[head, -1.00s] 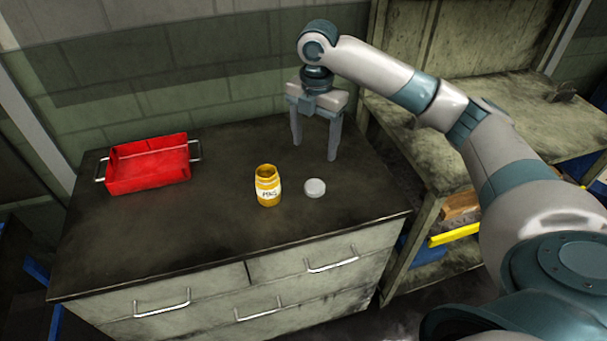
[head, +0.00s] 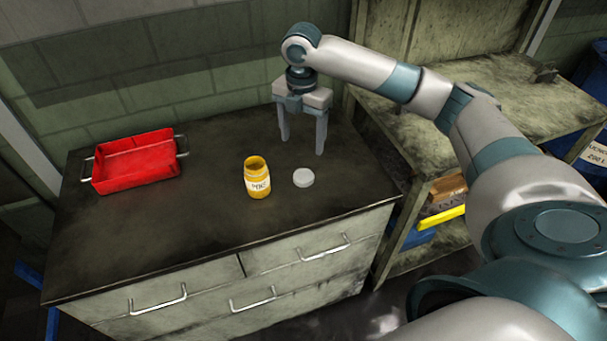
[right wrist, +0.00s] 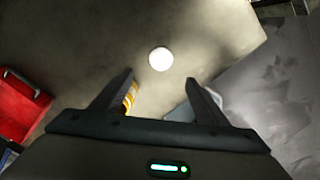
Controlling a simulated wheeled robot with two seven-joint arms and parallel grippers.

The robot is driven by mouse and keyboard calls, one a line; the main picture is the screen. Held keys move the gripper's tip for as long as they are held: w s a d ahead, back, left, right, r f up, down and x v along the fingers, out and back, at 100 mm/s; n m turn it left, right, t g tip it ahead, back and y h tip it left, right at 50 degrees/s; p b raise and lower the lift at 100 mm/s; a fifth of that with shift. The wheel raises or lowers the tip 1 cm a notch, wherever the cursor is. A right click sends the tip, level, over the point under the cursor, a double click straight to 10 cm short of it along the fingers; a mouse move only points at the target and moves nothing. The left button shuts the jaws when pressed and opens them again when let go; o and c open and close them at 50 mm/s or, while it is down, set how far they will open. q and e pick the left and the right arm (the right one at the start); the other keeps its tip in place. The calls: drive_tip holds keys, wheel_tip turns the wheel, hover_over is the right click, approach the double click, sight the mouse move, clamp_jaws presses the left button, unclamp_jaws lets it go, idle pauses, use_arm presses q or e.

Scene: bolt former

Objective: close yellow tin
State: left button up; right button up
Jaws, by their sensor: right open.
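The yellow tin (head: 257,178) stands upright and open on the dark bench top, with a white label on its front. The round pale lid (head: 303,177) lies flat on the bench just right of the tin, apart from it. My right gripper (head: 303,146) is open and empty, fingers pointing down, above the bench behind the lid. In the right wrist view the lid (right wrist: 161,59) shows beyond the open fingers (right wrist: 163,85). The tin (right wrist: 130,97) is partly hidden there by the left finger. My left gripper is not in view.
A red tray (head: 135,163) with metal handles sits at the left of the bench (head: 160,225). A brick wall is behind. Shelving (head: 480,85) stands at the right. The bench between tray and tin is clear.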

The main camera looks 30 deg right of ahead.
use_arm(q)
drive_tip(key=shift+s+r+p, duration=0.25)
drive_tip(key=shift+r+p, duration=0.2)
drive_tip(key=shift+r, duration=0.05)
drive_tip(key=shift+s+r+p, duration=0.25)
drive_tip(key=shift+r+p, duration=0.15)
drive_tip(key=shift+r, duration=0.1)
use_arm(e)
hover_over(304, 176)
drive_tip(key=f, duration=0.7)
drive_tip(key=shift+a+f, duration=0.25)
drive_tip(key=shift+f, duration=0.1)
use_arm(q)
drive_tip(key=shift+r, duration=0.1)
use_arm(e)
drive_tip(key=shift+d+f+p, duration=0.1)
drive_tip(key=shift+f+p, duration=0.4)
drive_tip(key=shift+f, duration=0.05)
wheel_tip(304, 176, down, 3)
drive_tip(key=shift+d+f+p, duration=0.1)
drive_tip(key=shift+p, duration=0.6)
drive_tip(key=shift+f, duration=0.45)
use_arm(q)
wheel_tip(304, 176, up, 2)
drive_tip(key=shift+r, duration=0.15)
use_arm(e)
drive_tip(key=c, duration=1.1)
